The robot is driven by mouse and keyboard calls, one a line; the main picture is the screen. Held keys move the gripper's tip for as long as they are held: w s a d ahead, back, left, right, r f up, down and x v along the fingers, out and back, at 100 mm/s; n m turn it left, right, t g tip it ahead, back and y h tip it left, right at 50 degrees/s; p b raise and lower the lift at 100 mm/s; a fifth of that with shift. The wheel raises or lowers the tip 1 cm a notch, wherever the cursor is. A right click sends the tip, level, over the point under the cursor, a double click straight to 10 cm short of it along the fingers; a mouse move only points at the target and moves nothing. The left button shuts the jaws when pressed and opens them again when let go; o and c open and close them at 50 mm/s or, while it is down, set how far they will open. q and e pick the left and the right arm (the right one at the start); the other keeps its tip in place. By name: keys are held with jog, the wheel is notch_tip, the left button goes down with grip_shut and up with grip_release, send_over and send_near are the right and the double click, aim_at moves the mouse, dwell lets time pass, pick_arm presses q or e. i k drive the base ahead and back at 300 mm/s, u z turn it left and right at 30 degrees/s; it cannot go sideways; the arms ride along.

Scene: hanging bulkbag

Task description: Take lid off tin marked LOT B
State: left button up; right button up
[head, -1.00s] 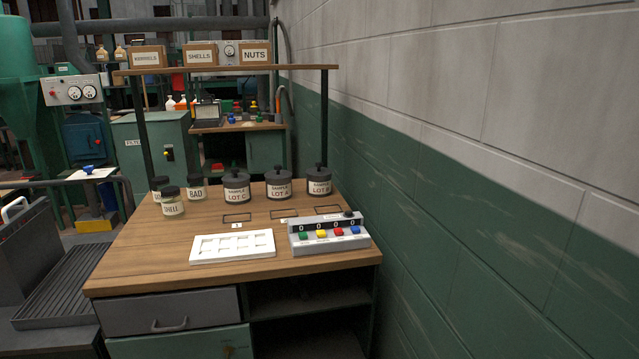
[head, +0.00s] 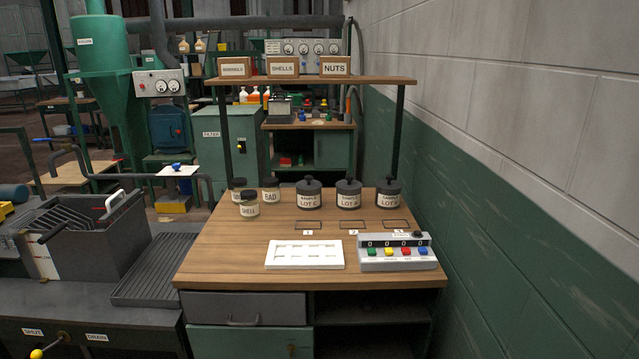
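Three dark grey tins with knobbed lids stand in a row at the back of the wooden bench (head: 225,245). The left tin (head: 309,195) is marked LOT C and the middle tin (head: 348,195) appears to read LOT A. The right tin (head: 388,194) has a small label whose last letter is hard to read; it looks like LOT B. Its lid (head: 389,183) is on. All three tins are upright and closed. Neither of my grippers shows in the head view.
Several small jars (head: 249,206) stand left of the tins. A white tray (head: 304,264) and a counter box with coloured buttons (head: 397,255) sit at the front. A shelf (head: 310,81) with boxes spans above. A block wall (head: 520,200) rises at right.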

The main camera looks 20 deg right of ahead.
aim_at(389, 184)
jog(key=u, duration=0.9)
jog(key=i, duration=1.6)
jog(key=z, duration=3.2)
